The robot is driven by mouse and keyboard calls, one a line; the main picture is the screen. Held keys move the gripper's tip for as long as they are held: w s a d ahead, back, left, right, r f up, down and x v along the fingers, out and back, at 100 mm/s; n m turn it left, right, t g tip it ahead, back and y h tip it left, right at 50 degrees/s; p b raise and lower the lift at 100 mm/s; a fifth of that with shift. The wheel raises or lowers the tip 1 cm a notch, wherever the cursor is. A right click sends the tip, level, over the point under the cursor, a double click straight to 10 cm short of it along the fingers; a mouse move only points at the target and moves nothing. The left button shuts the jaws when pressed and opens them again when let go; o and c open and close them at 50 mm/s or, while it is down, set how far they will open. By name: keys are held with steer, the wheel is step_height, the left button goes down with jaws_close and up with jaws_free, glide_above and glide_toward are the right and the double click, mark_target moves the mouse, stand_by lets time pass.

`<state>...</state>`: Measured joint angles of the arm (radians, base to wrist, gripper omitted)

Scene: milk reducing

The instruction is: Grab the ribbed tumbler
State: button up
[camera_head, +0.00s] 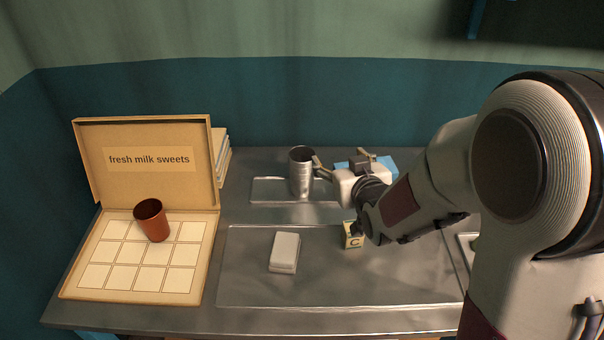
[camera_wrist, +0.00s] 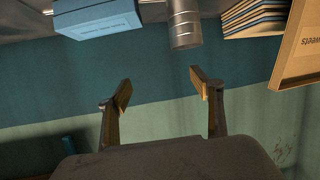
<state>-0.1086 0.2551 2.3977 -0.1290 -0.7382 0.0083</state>
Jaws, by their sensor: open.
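A metal tumbler (camera_head: 301,172) with ring-like bands stands upright on a small tray at the back of the counter. In the wrist view the tumbler (camera_wrist: 185,24) shows at the top, beyond the fingertips and a little right of the middle of the gap. My gripper (camera_head: 341,160) is just right of the tumbler in the head view, its near finger close to the tumbler's side; I cannot tell if they touch. In the wrist view my gripper (camera_wrist: 161,87) has its fingers spread with nothing between them.
A brown cup (camera_head: 153,220) stands on the open sweets box (camera_head: 212,250) at left. A white block (camera_head: 284,252) and a letter block (camera_head: 352,236) are on the large tray (camera_head: 240,290). A blue box (camera_wrist: 97,20) is near the gripper. Books (camera_head: 222,155) stand behind.

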mark_target(306, 163)
steer(key=shift+w+a+f+n+t+y, duration=0.15)
steer(key=shift+w+a+f+t+y, duration=0.35)
steer(key=shift+a+f, duration=0.55)
steer(key=shift+w+a+f+n+t+y, duration=0.2)
steer(key=shift+w+a+f+t+y, duration=0.15)
steer(key=shift+a+f+t+y, duration=0.55)
steer(key=shift+w+a+f+n+t+y, duration=0.2)
steer(key=shift+w+a+f+y, duration=0.2)
steer(key=shift+a+f, duration=0.85)
steer(key=shift+d+f, duration=0.1)
steer(key=shift+x, duration=1.3)
steer(key=shift+w, duration=0.15)
steer(key=shift+x, duration=2.45)
steer(key=shift+d+f, duration=0.1)
steer(key=shift+d, duration=0.05)
steer(key=c, duration=1.6)
